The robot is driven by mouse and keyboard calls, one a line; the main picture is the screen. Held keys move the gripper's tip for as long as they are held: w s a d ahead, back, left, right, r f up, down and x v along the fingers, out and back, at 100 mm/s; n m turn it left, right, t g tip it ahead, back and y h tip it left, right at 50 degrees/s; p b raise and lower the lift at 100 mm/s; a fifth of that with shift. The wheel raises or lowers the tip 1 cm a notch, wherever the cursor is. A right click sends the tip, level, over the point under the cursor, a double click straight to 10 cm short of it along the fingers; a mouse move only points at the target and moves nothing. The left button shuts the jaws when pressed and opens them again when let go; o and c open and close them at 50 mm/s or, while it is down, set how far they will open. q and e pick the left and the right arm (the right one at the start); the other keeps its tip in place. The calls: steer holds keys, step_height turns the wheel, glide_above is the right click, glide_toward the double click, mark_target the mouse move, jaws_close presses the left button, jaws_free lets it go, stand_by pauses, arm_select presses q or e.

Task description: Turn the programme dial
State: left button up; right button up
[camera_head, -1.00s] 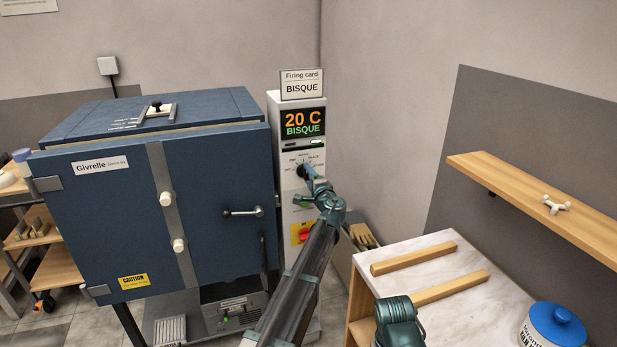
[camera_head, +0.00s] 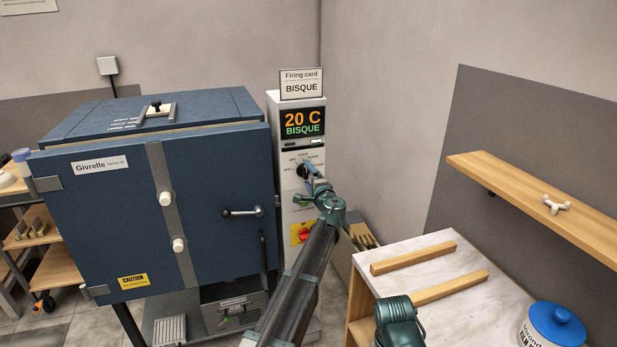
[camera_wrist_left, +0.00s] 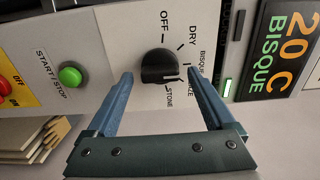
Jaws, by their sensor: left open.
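The programme dial (camera_head: 301,171) is a black round knob on the grey control panel, also seen in the left wrist view (camera_wrist_left: 159,67). Labels OFF, DRY, BISQUE, GLAZE and STONE run around it; its pointer direction is hard to tell. The display (camera_head: 303,123) reads 20 C and BISQUE. The firing card (camera_head: 301,84) above it reads BISQUE. My left gripper (camera_wrist_left: 160,73) is open, with one blue finger to each side of the dial in the wrist view, the fingertips appearing short of it. I cannot tell any contact.
A green START/STOP button (camera_wrist_left: 70,76) and a red switch on a yellow plate (camera_head: 303,233) sit below the dial. The blue kiln (camera_head: 215,170) stands left of the panel. A marble-topped bench (camera_head: 430,270) and wooden shelf (camera_head: 520,195) are on the right.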

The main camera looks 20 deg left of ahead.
arm_select(q)
steer(key=v, duration=1.4)
steer(key=shift+w, duration=0.1)
steer(key=s+d+f+n+g+h+p, duration=0.1)
steer(key=s+f+n+g+p, duration=0.25)
steer(key=s, duration=0.55)
steer(key=s+f+n+g+h, duration=0.25)
steer(key=s+f+g, duration=0.25)
steer(key=s+f, duration=0.25)
steer(key=s+d+f+g+h, duration=0.1)
steer(key=s+d+g, duration=0.1)
steer(key=s, duration=0.4)
steer(key=s+d+f+n+g+h+p, duration=0.1)
steer(key=s+d+f+g+h, duration=0.1)
steer(key=s+d, duration=0.3)
steer(key=s+d+f+g+h+p, duration=0.1)
steer(key=s+d, duration=0.3)
steer(key=s, duration=0.5)
steer(key=shift+s+f+g+h, duration=0.25)
steer(key=shift+f+g+h, duration=0.45)
steer(key=shift+g, duration=0.15)
